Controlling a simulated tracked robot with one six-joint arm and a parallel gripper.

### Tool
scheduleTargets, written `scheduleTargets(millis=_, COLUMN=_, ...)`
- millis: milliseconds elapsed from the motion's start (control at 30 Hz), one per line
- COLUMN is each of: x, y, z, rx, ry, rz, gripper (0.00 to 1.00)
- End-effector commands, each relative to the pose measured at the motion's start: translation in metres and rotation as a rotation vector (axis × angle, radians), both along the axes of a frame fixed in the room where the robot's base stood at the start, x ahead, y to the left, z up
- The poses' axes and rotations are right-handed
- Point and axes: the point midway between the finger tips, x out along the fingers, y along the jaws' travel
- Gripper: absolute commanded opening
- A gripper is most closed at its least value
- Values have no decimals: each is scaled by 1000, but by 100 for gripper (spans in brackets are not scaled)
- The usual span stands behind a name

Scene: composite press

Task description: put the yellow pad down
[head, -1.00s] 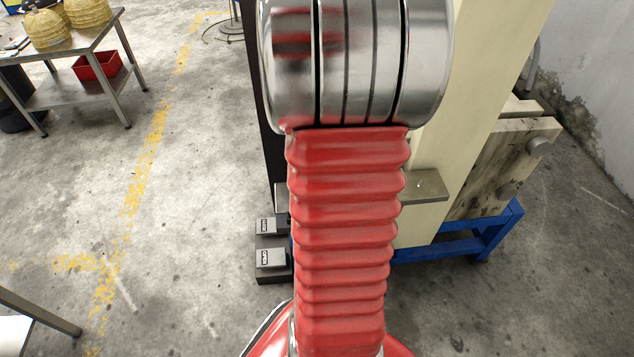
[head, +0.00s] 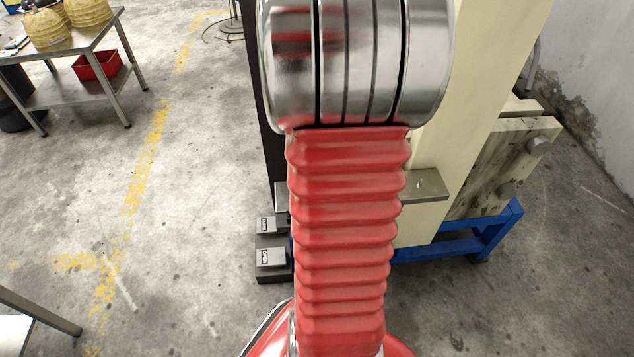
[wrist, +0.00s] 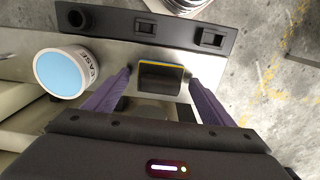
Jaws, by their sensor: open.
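In the wrist view, a small block with a dark, shiny face and a thin yellow edge, which looks like the yellow pad (wrist: 162,78), lies on a grey metal surface (wrist: 112,53). My gripper (wrist: 159,76) has its two purple fingers apart, one on each side of the pad, with a narrow gap visible at each tip. The pad's underside is hidden, so its contact with the surface cannot be fully seen. In the head view my own arm hides the gripper and the pad.
A tin with a pale blue lid (wrist: 62,72) stands left of my fingers. A black strip with switches (wrist: 145,27) runs beyond the pad. In the head view are a press frame (head: 470,100), foot pedals (head: 270,257) and a side table (head: 75,45).

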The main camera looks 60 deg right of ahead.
Motion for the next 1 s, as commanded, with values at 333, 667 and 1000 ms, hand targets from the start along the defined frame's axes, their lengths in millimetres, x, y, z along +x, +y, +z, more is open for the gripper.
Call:
scheduleTargets(millis=333, x=1, y=-1, z=46, rx=-5, ry=-4, rz=0, gripper=77)
scheduleTargets(millis=667, x=1, y=-1, z=101, rx=-3, ry=-3, rz=0, gripper=77)
scheduleTargets(millis=1000, x=0, y=0, z=119, rx=0, ry=0, rz=0, gripper=77)
